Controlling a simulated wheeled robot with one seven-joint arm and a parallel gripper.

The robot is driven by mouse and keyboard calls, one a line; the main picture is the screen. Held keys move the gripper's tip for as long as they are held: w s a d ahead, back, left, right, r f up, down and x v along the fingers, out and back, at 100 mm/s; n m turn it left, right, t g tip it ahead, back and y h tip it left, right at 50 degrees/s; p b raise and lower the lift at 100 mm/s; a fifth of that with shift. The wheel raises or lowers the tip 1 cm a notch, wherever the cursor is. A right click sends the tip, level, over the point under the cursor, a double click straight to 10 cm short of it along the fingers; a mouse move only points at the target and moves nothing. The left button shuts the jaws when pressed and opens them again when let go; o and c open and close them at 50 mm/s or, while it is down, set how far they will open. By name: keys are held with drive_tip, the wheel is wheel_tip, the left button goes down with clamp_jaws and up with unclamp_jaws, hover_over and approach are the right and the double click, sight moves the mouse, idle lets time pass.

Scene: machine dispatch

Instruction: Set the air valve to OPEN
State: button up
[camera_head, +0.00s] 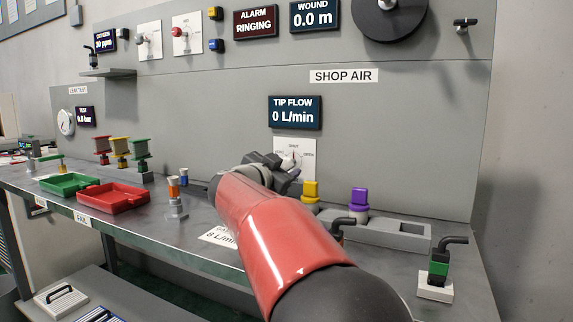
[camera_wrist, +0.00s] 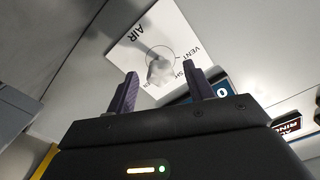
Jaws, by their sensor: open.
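The air valve plate (camera_head: 308,149) is a white label on the grey wall panel below the TIP FLOW display. It also shows in the wrist view (camera_wrist: 140,32), tilted, with AIR and VENT readable. The valve's pale knob (camera_wrist: 160,70) sits at the circle in the middle of the plate. Its setting is too small and blurred to tell. My gripper (camera_head: 280,163) is in front of the plate and partly covers it. In the wrist view my gripper (camera_wrist: 163,82) is open, with one finger on each side of the knob; contact cannot be told.
The TIP FLOW display (camera_head: 295,112) reads 0 L/min. A red tray (camera_head: 112,198) and a green tray (camera_head: 68,184) lie at left. A black-handled fixture (camera_head: 438,268) stands at right.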

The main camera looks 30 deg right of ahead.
drive_tip(key=shift+x, duration=1.05)
drive_tip(key=shift+c, duration=0.2)
drive_tip(key=c, duration=0.9)
drive_tip(key=shift+m, duration=0.3)
drive_tip(key=m, duration=0.5)
drive_tip(key=m+b, duration=0.1)
drive_tip(key=m, duration=0.5)
drive_tip(key=shift+m, duration=0.3)
